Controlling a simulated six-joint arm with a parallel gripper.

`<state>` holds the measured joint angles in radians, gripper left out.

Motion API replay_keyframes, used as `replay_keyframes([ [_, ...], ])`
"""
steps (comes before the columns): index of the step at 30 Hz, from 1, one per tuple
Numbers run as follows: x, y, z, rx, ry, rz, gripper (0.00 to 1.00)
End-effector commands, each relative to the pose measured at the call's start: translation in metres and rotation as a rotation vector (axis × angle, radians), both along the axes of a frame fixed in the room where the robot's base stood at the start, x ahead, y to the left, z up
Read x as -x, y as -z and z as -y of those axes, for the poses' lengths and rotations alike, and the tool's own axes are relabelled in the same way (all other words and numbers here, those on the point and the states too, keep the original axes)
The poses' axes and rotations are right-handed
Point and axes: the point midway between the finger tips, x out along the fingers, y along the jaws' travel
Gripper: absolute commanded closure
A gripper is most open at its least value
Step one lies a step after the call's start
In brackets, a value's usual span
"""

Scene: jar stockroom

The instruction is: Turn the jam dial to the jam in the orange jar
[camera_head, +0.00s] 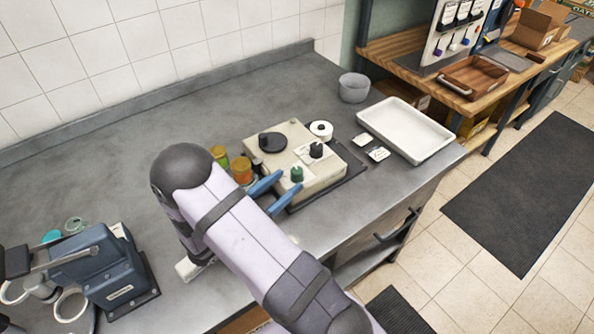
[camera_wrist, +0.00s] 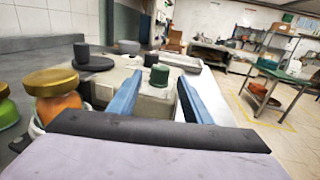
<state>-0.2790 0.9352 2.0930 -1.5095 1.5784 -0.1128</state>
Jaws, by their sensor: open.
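A cream dial box (camera_head: 322,172) stands on the grey counter. It has a green knob (camera_head: 297,174) at its front edge, a black knob (camera_head: 316,150) at its right and a large black disc knob (camera_head: 271,142) at its back left. I cannot tell which is the jam dial. An orange jar with a gold lid (camera_head: 241,170) stands left of the box, beside a green jar (camera_head: 219,156). My gripper (camera_head: 272,194) is open, its blue fingers by the box's front-left edge. In the wrist view the green knob (camera_wrist: 158,76) appears between and beyond the fingers, apart from them.
A white label roll (camera_head: 321,130) sits at the box's back. A white tray (camera_head: 407,130) and a grey bowl (camera_head: 354,87) stand to the right and behind. A blue machine (camera_head: 100,265) stands at the left.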

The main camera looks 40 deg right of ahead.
Motion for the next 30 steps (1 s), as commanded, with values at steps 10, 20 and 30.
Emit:
replay_keyframes([
  [10,-0.009,-0.002,0.043,-0.002,0.003,-0.001,0.55],
  [20,-0.012,0.0,0.053,-0.002,0.0,0.0,0.55],
  [30,-0.011,0.0,0.053,-0.001,0.0,0.0,0.97],
])
